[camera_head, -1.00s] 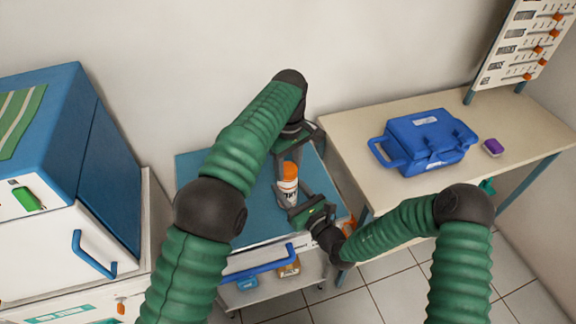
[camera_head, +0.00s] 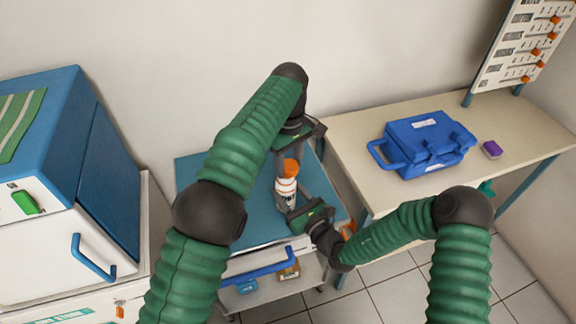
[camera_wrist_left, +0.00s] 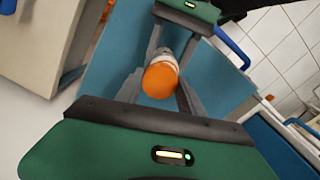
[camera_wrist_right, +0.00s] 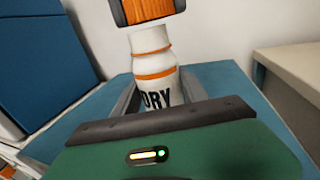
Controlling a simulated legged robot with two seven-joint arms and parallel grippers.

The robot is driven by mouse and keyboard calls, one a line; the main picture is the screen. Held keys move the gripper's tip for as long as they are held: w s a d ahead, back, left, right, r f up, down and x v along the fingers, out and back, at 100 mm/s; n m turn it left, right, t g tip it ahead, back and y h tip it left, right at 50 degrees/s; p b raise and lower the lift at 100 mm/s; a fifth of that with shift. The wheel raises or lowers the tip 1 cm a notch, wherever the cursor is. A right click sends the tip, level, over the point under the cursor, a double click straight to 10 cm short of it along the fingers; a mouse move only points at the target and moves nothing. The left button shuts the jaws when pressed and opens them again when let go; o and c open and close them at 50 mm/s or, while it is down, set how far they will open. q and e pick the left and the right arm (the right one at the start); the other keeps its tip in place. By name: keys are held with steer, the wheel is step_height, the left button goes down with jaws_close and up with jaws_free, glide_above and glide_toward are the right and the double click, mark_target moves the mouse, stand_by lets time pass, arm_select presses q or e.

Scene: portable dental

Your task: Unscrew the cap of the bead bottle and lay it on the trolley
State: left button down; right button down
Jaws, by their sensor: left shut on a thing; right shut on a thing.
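The bead bottle (camera_head: 286,192) stands upright on the blue trolley top (camera_head: 245,215). It is white with orange bands and dark lettering reading "DRY" in the right wrist view (camera_wrist_right: 155,85). Its orange cap (camera_head: 291,166) is at the top, seen from above in the left wrist view (camera_wrist_left: 160,80). My left gripper (camera_head: 292,172) comes from above and is shut on the cap, a finger on each side. My right gripper (camera_head: 289,203) is shut on the bottle's body from the front right. White neck shows below the cap (camera_wrist_right: 150,10) in the right wrist view.
A blue case (camera_head: 425,145) and a purple block (camera_head: 491,149) lie on the beige table (camera_head: 350,130) at right. A blue and white cabinet (camera_head: 70,200) stands at left. The trolley top left of the bottle is clear; boxes sit on its lower shelf.

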mark_target(288, 165)
arm_select(q)
steer(key=shift+a, duration=0.15)
arm_select(e)
steer(key=shift+d, duration=0.1)
arm_select(q)
steer(key=shift+r, duration=2)
arm_select(e)
steer(key=shift+w, duration=0.1)
steer(key=c, duration=0.5)
jaws_free()
